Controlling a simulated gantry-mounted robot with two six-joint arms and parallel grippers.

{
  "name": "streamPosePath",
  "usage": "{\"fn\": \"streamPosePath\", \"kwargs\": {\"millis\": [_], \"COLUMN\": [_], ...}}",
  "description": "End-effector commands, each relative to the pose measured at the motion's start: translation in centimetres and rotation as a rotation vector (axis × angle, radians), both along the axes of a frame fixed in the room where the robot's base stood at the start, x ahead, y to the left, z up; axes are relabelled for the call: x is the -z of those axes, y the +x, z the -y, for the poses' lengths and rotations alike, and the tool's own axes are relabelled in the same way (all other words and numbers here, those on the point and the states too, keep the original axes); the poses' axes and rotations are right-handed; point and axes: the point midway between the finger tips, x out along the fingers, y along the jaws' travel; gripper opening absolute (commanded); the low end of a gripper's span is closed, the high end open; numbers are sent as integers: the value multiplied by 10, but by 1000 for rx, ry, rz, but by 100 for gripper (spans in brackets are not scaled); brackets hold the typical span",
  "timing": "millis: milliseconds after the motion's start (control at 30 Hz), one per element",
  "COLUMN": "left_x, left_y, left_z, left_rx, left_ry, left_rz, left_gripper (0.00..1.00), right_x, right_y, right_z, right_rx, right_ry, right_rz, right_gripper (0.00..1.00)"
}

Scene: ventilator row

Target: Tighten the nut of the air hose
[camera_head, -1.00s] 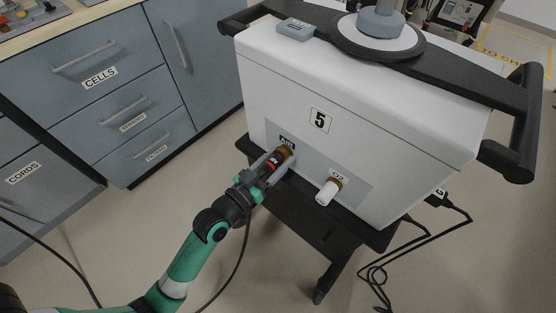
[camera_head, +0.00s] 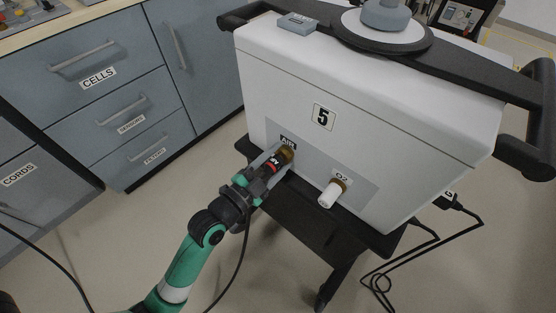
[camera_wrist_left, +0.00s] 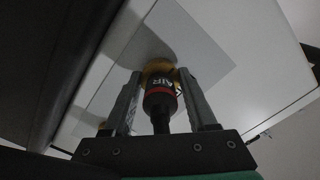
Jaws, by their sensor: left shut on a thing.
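The air hose end (camera_head: 271,167) is black with a red band and white lettering. It points at the AIR port on the white ventilator (camera_head: 335,95). The brass nut (camera_head: 287,153) sits at the front of the hose end, against the panel under the AIR label. My left gripper (camera_head: 280,159) is shut on the nut, with one finger on each side. In the left wrist view the brass nut (camera_wrist_left: 158,68) shows between the fingertips (camera_wrist_left: 160,75), with the hose end (camera_wrist_left: 161,98) behind it. Thread engagement is hidden. My right gripper is not in view.
A brass O2 fitting (camera_head: 332,191) with a white end stands to the right of the AIR port. The air hose (camera_head: 241,262) hangs down beside my arm. Black cables (camera_head: 400,265) lie at the right. Grey drawers (camera_head: 115,85) stand at the left.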

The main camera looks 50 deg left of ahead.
Motion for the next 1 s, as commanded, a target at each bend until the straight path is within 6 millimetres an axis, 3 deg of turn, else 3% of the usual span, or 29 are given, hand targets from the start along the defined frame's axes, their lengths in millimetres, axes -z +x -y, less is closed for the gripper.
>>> {"fn": "streamPosePath", "kwargs": {"millis": [1000], "left_x": [-2], "left_y": [0], "left_z": [0], "left_rx": [-2], "left_ry": [907], "left_rz": [-107], "left_gripper": [2], "right_x": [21], "right_y": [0], "right_z": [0], "right_rx": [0], "right_ry": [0], "right_rz": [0], "right_gripper": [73]}}
